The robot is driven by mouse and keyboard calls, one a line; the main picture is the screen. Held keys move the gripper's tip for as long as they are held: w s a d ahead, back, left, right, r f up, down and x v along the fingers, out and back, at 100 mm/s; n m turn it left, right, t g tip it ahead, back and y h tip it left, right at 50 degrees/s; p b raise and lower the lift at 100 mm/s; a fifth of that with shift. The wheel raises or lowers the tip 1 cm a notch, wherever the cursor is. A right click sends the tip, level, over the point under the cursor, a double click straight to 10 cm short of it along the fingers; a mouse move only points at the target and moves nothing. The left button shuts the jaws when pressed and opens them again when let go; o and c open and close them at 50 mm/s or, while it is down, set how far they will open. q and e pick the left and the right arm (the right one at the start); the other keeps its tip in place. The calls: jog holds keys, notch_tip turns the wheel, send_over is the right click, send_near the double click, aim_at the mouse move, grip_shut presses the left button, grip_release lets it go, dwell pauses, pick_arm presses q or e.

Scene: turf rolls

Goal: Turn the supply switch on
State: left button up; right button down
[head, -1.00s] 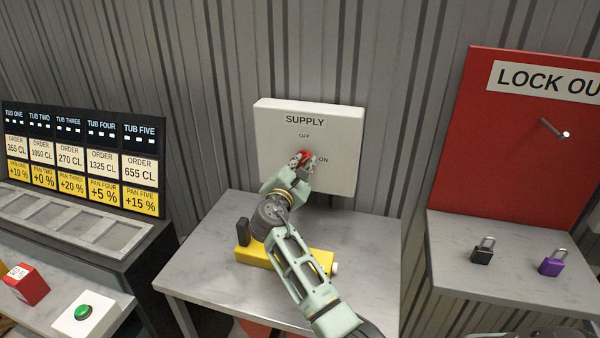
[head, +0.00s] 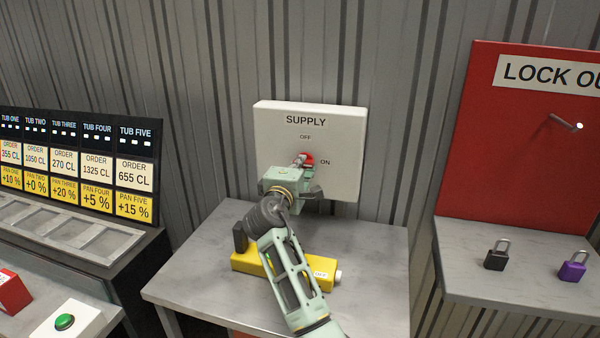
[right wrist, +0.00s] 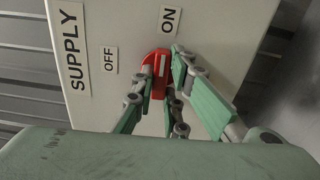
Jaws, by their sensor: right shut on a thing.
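The supply switch is a red knob (head: 308,159) on a white box (head: 345,130) marked SUPPLY, with an OFF label above it and an ON label to its right. My right gripper (head: 303,161) is shut on the knob from the front and partly hides it. In the right wrist view, the fingers (right wrist: 164,76) lie on either side of the knob (right wrist: 158,86). A pale line on the knob runs roughly toward the ON label (right wrist: 169,20). My left gripper is not in view.
A grey table (head: 375,250) below the box bears a yellow device (head: 245,262). A red lock-out board (head: 480,150) and a shelf with black (head: 496,256) and purple padlocks (head: 572,271) stand right. An order display (head: 80,165) and a green button (head: 65,321) are left.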

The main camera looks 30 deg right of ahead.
jog(key=shift+f+m, duration=0.2)
jog(key=shift+m, duration=0.2)
jog(key=c, duration=2)
grip_release()
jog(key=shift+c, duration=0.2)
jog(key=shift+o, duration=1.4)
jog(key=shift+s+r, duration=0.1)
jog(key=v, duration=1.2)
